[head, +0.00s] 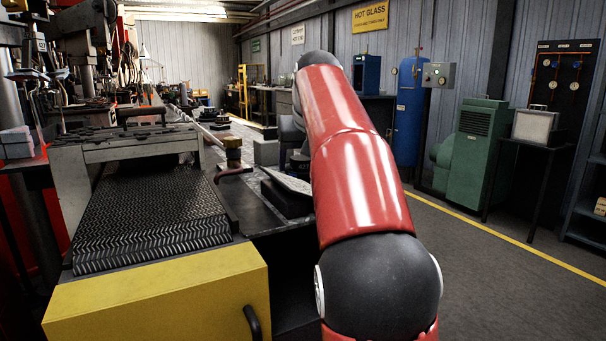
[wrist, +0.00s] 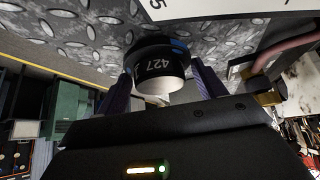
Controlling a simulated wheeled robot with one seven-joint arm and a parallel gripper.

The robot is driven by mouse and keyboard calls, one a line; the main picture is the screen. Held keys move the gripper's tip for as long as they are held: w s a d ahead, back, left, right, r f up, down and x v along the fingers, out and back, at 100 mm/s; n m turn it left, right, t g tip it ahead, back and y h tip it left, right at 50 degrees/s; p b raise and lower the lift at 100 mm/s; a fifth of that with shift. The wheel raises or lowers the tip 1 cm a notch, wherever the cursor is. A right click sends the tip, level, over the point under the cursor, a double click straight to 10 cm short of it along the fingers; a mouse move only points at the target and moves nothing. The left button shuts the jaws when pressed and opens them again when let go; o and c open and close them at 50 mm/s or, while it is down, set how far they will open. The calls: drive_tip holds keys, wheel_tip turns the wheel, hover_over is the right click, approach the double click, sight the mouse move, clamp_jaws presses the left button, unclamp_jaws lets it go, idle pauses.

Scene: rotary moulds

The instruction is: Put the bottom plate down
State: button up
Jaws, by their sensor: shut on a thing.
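In the wrist view my gripper (wrist: 162,72) is shut on the bottom plate (wrist: 155,62), a dark round piece marked 427 with a pale round stub below it in the picture. One finger lies on each side of it. A diamond-tread metal surface (wrist: 70,35) fills the background behind the plate. I cannot tell whether the plate touches that surface.
A white marked panel (wrist: 225,12) and a reddish curved bar (wrist: 285,48) are close by in the wrist view. The head view shows a yellow-fronted conveyor (head: 160,295) at left, a dark block (head: 285,199) beside my arm, and clear floor (head: 500,290) at right.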

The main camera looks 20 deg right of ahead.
drive_tip(key=shift+f, duration=0.1)
drive_tip(key=shift+f, duration=0.15)
drive_tip(key=o, duration=1.2)
drive_tip(key=shift+f, duration=0.1)
drive_tip(key=shift+c, duration=0.2)
